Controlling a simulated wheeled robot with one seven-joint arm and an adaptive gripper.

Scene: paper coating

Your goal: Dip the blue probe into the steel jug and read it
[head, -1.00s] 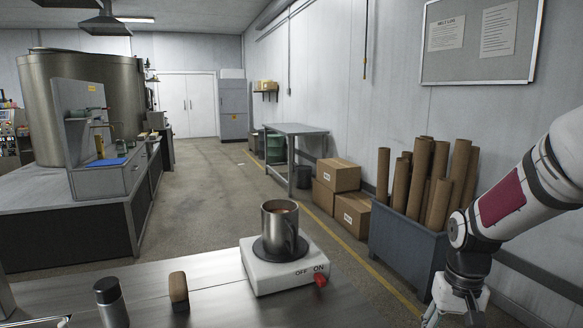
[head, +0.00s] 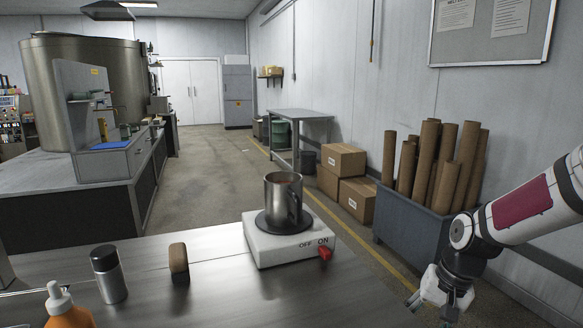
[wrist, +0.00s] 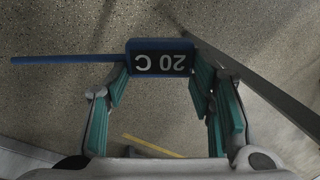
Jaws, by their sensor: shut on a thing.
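The steel jug (head: 284,205) stands upright on a white hot plate (head: 295,243) with a red switch, on the metal table. Something brownish shows inside its rim. My gripper (wrist: 162,76) is shut on the blue probe (wrist: 90,59), with its teal-padded fingers on either side of the display head. The thin blue stem points left in the wrist view. The display reads "20 C", upside down in that view. In the head view my gripper (head: 440,298) is low at the right, to the right of the jug and well apart from it. I cannot make out the probe there.
On the table's left are a steel bottle with a black cap (head: 109,278), a brown upright block (head: 179,264) and an orange pump bottle (head: 69,312). A grey bin (head: 405,217) of cardboard tubes stands behind my arm. The table between block and hot plate is clear.

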